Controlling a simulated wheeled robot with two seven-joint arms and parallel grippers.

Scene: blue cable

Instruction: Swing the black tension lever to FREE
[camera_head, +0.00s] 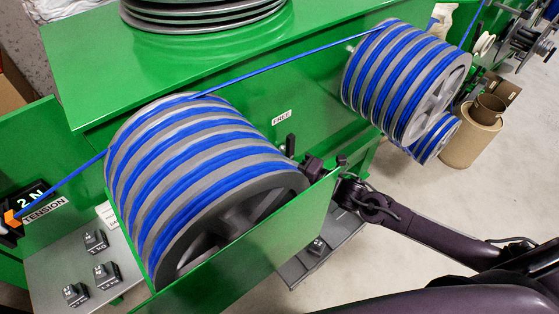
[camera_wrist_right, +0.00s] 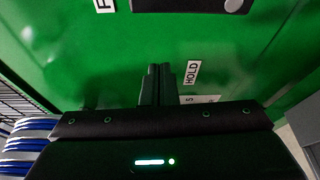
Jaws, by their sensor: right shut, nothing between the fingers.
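The black tension lever (camera_wrist_right: 185,5) shows at the top edge of the right wrist view, with a grey round end (camera_wrist_right: 233,5). Its other end lies beside a partly cut-off white label (camera_wrist_right: 104,5) starting with F. In the head view a small dark upright piece (camera_head: 290,145), which looks like the lever, stands below the FREE label (camera_head: 282,117). My right gripper (camera_wrist_right: 155,70) is shut and empty, beside the HOLD label (camera_wrist_right: 192,72) and apart from the lever. In the head view its dark body (camera_head: 313,167) shows behind the green front panel; its fingertips are hidden. My left gripper is out of view.
A large spool (camera_head: 200,170) wound with blue cable sits left of my right gripper. The cable runs to another spool (camera_head: 405,80) at the upper right. The green front panel (camera_head: 270,250) edges my gripper's space. Small weights (camera_head: 105,273) lie at lower left.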

